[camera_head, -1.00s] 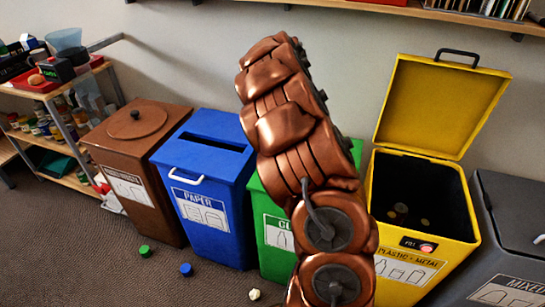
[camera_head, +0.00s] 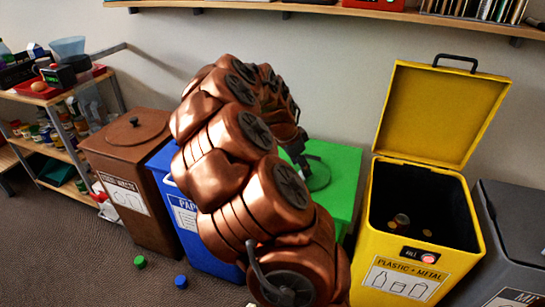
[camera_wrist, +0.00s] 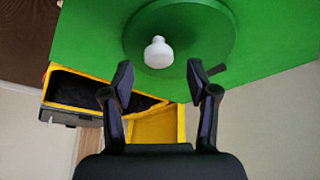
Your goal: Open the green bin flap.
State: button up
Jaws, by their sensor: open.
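The green bin (camera_head: 343,170) stands between the blue and yellow bins, mostly hidden behind my arm in the head view. Part of the flap also shows in the head view (camera_head: 319,178). My gripper (camera_wrist: 160,78) is open and empty over the lid, its fingers apart on either side just below the knob in the wrist view. I cannot tell the exact gap between fingers and knob.
The yellow bin (camera_head: 392,232) stands right of the green one, its lid (camera_head: 440,112) raised. The blue bin (camera_head: 160,160), brown bin (camera_head: 118,150) and grey bin (camera_head: 515,215) stand alongside. A green cap (camera_head: 139,262) and a blue cap (camera_head: 181,282) lie on the floor.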

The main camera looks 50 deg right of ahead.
jog(key=a+r+n+p, duration=0.2)
jog(key=a+r+n, duration=0.1)
jog(key=a+r, duration=0.6)
jog(key=shift+w+a+r+n+t+y, duration=0.2)
jog(key=shift+w+a+n+t+y, duration=0.15)
jog(key=shift+a, duration=0.75)
jog(key=shift+s, duration=0.1)
